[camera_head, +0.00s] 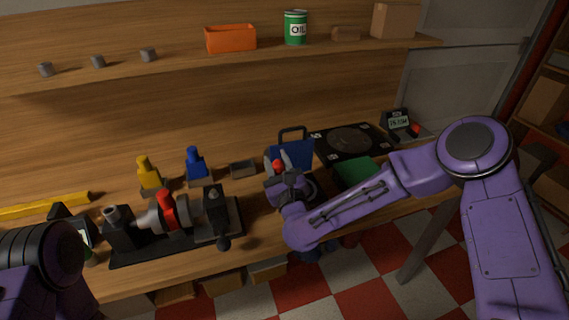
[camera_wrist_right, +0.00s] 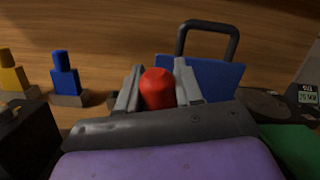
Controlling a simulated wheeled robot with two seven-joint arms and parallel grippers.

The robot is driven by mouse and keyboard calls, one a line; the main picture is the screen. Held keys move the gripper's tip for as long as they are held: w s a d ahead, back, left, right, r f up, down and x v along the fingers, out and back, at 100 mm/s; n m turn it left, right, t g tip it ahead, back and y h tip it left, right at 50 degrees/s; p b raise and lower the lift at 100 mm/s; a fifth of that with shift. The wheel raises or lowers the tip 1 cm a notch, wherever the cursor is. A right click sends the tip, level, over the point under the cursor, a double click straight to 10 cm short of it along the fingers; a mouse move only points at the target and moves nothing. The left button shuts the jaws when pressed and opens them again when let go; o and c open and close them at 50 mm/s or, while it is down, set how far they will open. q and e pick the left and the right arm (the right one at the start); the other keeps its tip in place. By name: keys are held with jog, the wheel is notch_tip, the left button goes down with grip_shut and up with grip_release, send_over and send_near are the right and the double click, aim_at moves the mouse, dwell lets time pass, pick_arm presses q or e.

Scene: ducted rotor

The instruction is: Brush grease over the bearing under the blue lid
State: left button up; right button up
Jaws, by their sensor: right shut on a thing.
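My right gripper (camera_head: 278,175) is shut on a red, round-topped object; in the right wrist view the red object (camera_wrist_right: 158,88) stands between both fingers. Its lower part is hidden by the gripper. Just behind it is a blue panel with a black loop handle (camera_head: 292,152), also in the right wrist view (camera_wrist_right: 205,76). A blue bottle-shaped piece (camera_head: 195,162) stands on a grey block further left. I cannot tell which blue thing is the lid, and no bearing is clearly seen.
A shaft assembly (camera_head: 190,220) with a red part lies on a black base at left. A yellow piece (camera_head: 146,172) and bare grey block (camera_head: 243,169) stand behind. A black plate (camera_head: 346,141) and green box (camera_head: 356,172) are at right. The shelf (camera_head: 180,67) overhangs.

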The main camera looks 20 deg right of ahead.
jog(key=shift+a+f, duration=0.1)
jog(key=shift+a, duration=0.35)
notch_tip(320, 180, up, 8)
jog(key=p, duration=0.4)
dwell(0.4)
jog(key=shift+s+d+r+h, duration=0.2)
jog(key=shift+s+d+h, duration=0.1)
jog(key=s+d+f, duration=0.7)
jog(key=s+d, duration=0.1)
jog(key=s, duration=0.1)
jog(key=shift+f+m+h, duration=0.15)
jog(key=shift+m+h, duration=0.25)
